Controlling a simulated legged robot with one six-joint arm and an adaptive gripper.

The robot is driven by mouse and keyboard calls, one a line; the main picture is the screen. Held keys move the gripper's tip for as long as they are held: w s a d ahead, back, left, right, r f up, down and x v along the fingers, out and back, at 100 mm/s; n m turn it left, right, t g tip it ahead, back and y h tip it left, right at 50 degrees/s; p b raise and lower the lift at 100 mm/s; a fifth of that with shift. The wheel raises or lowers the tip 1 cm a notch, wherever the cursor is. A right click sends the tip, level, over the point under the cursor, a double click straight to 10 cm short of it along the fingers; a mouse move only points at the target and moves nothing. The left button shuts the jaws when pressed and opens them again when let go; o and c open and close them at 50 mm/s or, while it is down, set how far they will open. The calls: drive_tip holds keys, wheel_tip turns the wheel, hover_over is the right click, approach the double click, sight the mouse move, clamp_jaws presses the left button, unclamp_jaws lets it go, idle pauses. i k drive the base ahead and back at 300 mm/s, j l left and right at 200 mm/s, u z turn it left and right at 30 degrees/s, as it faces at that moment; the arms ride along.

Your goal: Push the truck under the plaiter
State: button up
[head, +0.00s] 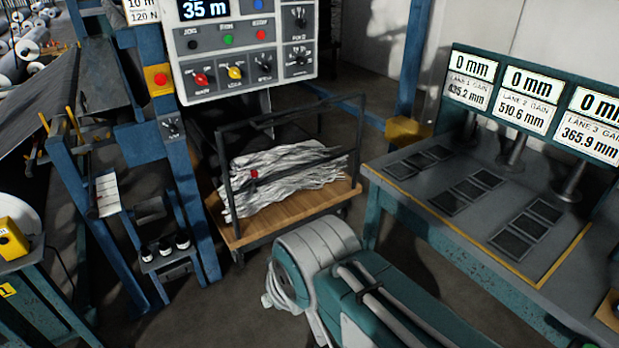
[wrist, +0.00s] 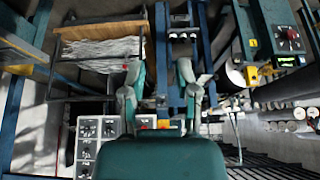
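The truck (head: 285,223) is a low cart with a wooden deck and dark metal rails. It stands on the floor in the middle of the head view, right of a blue machine frame (head: 180,195). Folded grey-white cloth (head: 280,175) lies on its deck. In the wrist view the truck (wrist: 100,31) is at the upper left. My gripper (wrist: 160,80) shows there with its two fingers apart and nothing between them. It appears apart from the truck. I cannot tell which part is the plaiter.
A bench (head: 450,205) with lane displays stands at the right. A blue post (head: 408,70) with a yellow foot stands behind. Bare floor (head: 235,310) lies in front of the truck.

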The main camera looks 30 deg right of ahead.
sight(298, 184)
drive_tip(key=i+l+z, duration=0.15)
drive_tip(key=i+l, duration=0.2)
drive_tip(key=i+l+z, duration=0.15)
drive_tip(key=i+l, duration=0.15)
drive_tip(key=i, duration=0.15)
drive_tip(key=i+l+z, duration=0.15)
drive_tip(key=i, duration=0.3)
drive_tip(key=i+l+z, duration=0.15)
drive_tip(key=i+l, duration=0.15)
drive_tip(key=i, duration=0.1)
